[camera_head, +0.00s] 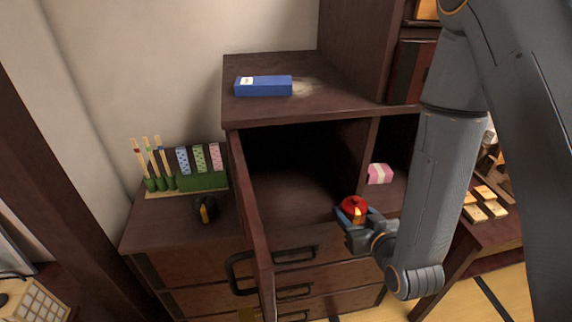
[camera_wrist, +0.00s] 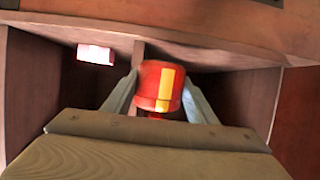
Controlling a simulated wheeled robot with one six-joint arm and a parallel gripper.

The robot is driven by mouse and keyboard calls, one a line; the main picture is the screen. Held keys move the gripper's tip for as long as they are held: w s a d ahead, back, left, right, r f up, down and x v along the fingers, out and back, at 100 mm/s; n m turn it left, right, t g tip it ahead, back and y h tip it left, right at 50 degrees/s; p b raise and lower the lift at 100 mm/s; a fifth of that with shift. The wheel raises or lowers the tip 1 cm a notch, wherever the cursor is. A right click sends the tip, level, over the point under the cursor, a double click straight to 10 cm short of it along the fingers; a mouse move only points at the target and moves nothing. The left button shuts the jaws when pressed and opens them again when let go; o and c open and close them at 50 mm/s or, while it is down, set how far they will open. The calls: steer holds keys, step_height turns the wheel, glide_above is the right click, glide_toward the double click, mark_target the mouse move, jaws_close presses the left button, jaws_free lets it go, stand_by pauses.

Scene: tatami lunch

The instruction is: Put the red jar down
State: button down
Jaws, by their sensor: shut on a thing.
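The red jar (camera_head: 355,207) is a small red cylinder with a yellow patch on its side. My gripper (camera_head: 352,214) is shut on it and holds it in front of the open cabinet compartments. In the wrist view the red jar (camera_wrist: 158,88) sits between the two fingers of my gripper (camera_wrist: 158,92), one on each side. The cabinet's upright divider shows behind it in that view. I see no surface touching the jar, though its underside is partly hidden.
The cabinet door (camera_head: 252,215) stands open, left of the jar. A pink-and-white box (camera_head: 380,173) lies in the right compartment. The larger left compartment (camera_head: 290,190) looks empty. A blue box (camera_head: 263,86) lies on top. A green rack (camera_head: 203,181) and a dark object (camera_head: 205,209) stand at left.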

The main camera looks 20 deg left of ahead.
steer(key=s+a+r+n+g+y+p, duration=0.1)
steer(key=s+a+r+n+y, duration=0.15)
steer(key=s+a, duration=0.2)
steer(key=b, duration=0.2)
glide_above(309, 187)
steer(key=shift+m+h, duration=0.45)
steer(key=shift+h, duration=0.1)
steer(key=shift+s+d+f+p, duration=0.1)
steer(key=shift+f+p, duration=0.2)
steer(key=shift+f, duration=0.65)
steer(key=shift+s+a+f+p, duration=0.1)
steer(key=shift+f+p, duration=0.15)
steer(key=shift+f, duration=0.65)
steer(key=shift+s+d+f+p, duration=0.1)
steer(key=shift+f+p, duration=0.2)
steer(key=shift+f, duration=0.65)
steer(key=shift+w+f+p, duration=0.25)
steer(key=shift+f+p, duration=0.2)
steer(key=shift+f, duration=0.15)
steer(key=shift+f, duration=0.1)
steer(key=c, duration=0.7)
jaws_free()
steer(key=shift+c, duration=0.2)
